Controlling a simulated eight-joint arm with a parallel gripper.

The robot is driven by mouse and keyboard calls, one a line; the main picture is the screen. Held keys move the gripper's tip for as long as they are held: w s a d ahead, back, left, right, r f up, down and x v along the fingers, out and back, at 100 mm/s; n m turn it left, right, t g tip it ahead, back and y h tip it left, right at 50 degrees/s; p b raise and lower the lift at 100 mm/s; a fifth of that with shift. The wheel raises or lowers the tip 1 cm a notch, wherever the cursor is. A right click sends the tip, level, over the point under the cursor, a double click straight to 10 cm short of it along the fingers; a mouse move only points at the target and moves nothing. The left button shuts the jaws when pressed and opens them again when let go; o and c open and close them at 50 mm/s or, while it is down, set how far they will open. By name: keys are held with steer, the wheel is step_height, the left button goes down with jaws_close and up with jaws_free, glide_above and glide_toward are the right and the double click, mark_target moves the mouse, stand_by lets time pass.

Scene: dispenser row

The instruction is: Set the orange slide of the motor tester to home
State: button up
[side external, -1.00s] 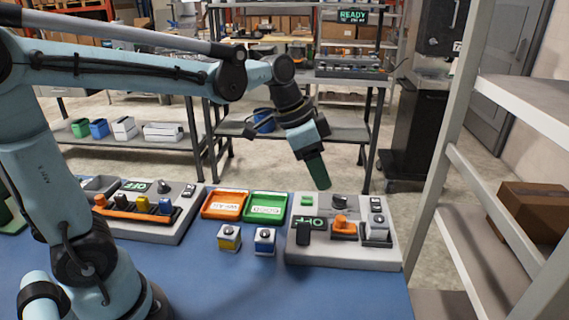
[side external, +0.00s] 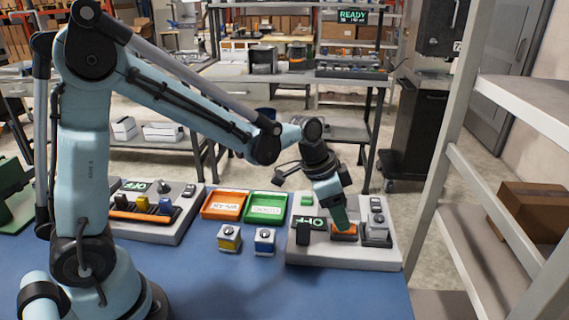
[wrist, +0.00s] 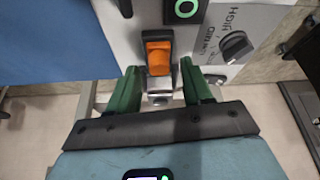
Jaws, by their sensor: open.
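The orange slide (side external: 344,230) sits in a dark slot on the grey panel (side external: 300,255) at the right of the bench, which I take to be the motor tester. In the wrist view the orange slide (wrist: 158,56) lies ahead of and between my green fingertips. My gripper (side external: 340,222) is open and points down at the slide, partly covering it in the side view. In the wrist view my gripper (wrist: 161,72) shows a gap on both sides of the slide; I cannot tell whether either finger touches it. Home markings cannot be read.
A dial (wrist: 236,47) marked LOW, MID, HIGH is beside the slide. A display (side external: 310,222), a black block (side external: 303,233) and a grey-topped module (side external: 376,228) crowd the panel. Orange (side external: 223,205) and green (side external: 266,207) trays and two small cubes stand to the left.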

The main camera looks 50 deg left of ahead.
steer(key=shift+w+d+f, duration=0.1)
steer(key=shift+f, duration=0.3)
jaws_close()
